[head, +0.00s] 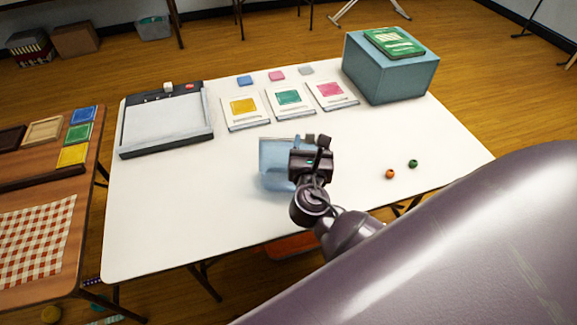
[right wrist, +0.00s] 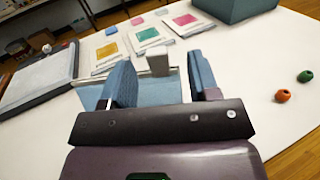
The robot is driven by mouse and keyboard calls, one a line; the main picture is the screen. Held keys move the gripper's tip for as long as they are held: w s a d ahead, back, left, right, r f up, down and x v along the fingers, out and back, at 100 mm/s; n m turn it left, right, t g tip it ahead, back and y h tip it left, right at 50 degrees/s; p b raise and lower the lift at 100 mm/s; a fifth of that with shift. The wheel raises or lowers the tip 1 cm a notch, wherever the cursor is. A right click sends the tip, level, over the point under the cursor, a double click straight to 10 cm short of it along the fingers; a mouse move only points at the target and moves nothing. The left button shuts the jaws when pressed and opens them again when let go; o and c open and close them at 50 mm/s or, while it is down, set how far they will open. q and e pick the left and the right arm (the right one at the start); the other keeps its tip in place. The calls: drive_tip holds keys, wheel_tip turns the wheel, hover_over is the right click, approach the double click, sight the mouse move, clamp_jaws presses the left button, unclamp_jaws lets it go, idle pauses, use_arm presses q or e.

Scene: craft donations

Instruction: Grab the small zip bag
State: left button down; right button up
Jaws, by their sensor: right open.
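The small zip bag (head: 274,160) is a translucent blue pouch on the white table, partly hidden by my right gripper in the head view. In the right wrist view the bag (right wrist: 163,92) shows behind and between the fingers, with a pale strip and a grey block along its far edge. My right gripper (head: 316,140) is open over the bag's right side. In the right wrist view its two fingers (right wrist: 161,76) stand apart on either side of the grey block. I cannot tell whether they touch the bag. My left gripper is not in view.
An orange bead (head: 390,174) and a green bead (head: 413,163) lie right of the bag. Behind are cards with yellow, teal and pink squares (head: 288,97), a grey-white board (head: 166,122) and a blue box (head: 392,72). The table's front left is clear.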

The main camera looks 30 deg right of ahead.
sight(311, 135)
drive_tip(key=shift+x, duration=3)
clamp_jaws()
